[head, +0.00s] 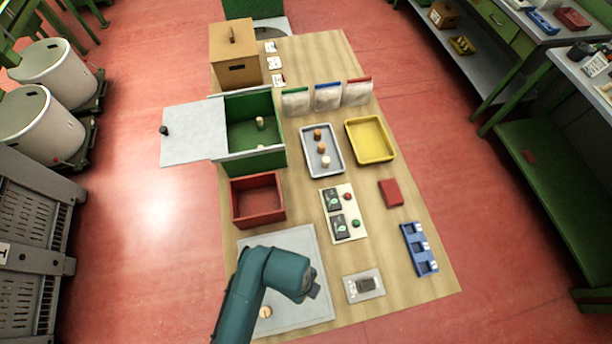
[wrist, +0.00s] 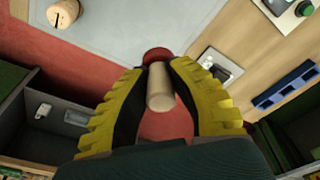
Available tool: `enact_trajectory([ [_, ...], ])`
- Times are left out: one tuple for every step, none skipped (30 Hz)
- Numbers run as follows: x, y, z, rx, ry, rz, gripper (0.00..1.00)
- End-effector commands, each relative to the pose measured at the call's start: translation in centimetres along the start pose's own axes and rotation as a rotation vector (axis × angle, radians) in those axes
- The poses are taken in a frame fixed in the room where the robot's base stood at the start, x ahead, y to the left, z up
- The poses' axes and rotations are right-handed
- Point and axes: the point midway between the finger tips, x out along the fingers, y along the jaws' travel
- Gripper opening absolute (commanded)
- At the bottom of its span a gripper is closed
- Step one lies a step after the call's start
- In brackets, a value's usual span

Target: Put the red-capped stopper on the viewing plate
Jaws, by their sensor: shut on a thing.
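The red-capped stopper (wrist: 161,92) is between the yellow fingers of my gripper (wrist: 161,70) in the wrist view. Its pale body points toward the camera and its red cap is at the fingertips. In the head view my gripper (head: 314,290) is largely hidden by my arm, and the held stopper does not show. It is near the right edge of a large flat grey plate (head: 308,240). A small pale plate with a dark panel (head: 352,293) lies right of it, also seen in the wrist view (wrist: 222,62). I cannot tell which is the viewing plate.
A cork stopper (head: 265,312) lies on the grey plate. Behind are a red box (head: 240,214), a green box (head: 250,162), a grey tray (head: 310,148) with several stoppers and a yellow tray (head: 369,155). A blue rack (head: 414,250) stands right.

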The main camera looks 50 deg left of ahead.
Motion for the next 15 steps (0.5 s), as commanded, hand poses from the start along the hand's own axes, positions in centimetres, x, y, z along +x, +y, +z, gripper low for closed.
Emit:
enact_trajectory([
  [0.2, 0.3, 0.2, 0.023, 0.0, 0.005, 0.07],
  [0.5, 0.4, 0.2, 0.032, 0.0, 0.007, 0.07],
  [1.1, 0.5, 0.3, 0.04, 0.0, 0.009, 0.07],
  [1.8, 0.6, 0.4, 0.041, 0.0, 0.011, 0.07],
  [2.5, 0.6, 0.5, 0.041, 0.001, 0.011, 0.07],
  [3.4, 0.6, 0.7, 0.041, 0.001, 0.011, 0.07],
  [4.1, 0.5, 0.7, 0.041, 0.0, 0.01, 0.07],
  [4.7, 0.5, 0.8, 0.041, 0.0, 0.01, 0.07],
  [5.3, 0.5, 0.9, 0.041, 0.0, 0.009, 0.07],
  [5.7, 0.4, 1.0, 0.041, 0.0, 0.007, 0.07],
  [6.1, 0.4, 1.0, 0.041, 0.0, 0.007, 0.07],
  [6.7, 0.5, 1.1, 0.041, 0.0, 0.009, 0.07],
  [7.2, 0.5, 1.2, 0.041, 0.0, 0.008, 0.07],
  [7.8, 0.5, 1.2, 0.041, 0.0, 0.009, 0.07],
  [8.5, 0.5, 1.4, 0.041, 0.0, 0.009, 0.07],
])
